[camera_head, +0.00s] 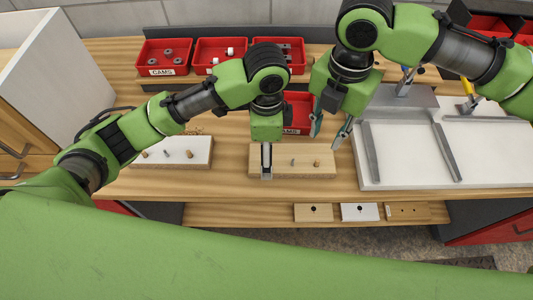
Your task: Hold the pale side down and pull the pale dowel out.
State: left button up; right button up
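A pale wooden board (305,172) lies on the bench in the middle. A small grey pin (292,162) and a short tan dowel (317,163) stand up from it. My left gripper (267,172) points straight down at the board's left end, its fingers together. It seems to touch the top, though contact is hard to confirm. My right gripper (331,131) is open and empty, above and behind the board's right end, apart from the dowel. A white board (200,143) lies to the left, with a few small pegs in it.
Red bins (163,71) with parts line the back; another red bin (297,127) sits behind the wooden board. A white tray-like panel (409,160) with grey bars is at right. Small drilled blocks (313,216) lie along the lower front shelf. A white cabinet (62,85) stands left.

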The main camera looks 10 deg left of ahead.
aim_at(318, 160)
pick_arm(q)
jog(key=shift+f, duration=1.6)
jog(key=c, duration=1.5)
pick_arm(e)
jog(key=shift+c, duration=1)
jog(key=shift+f+n, duration=0.7)
jog(key=shift+f, duration=4.8)
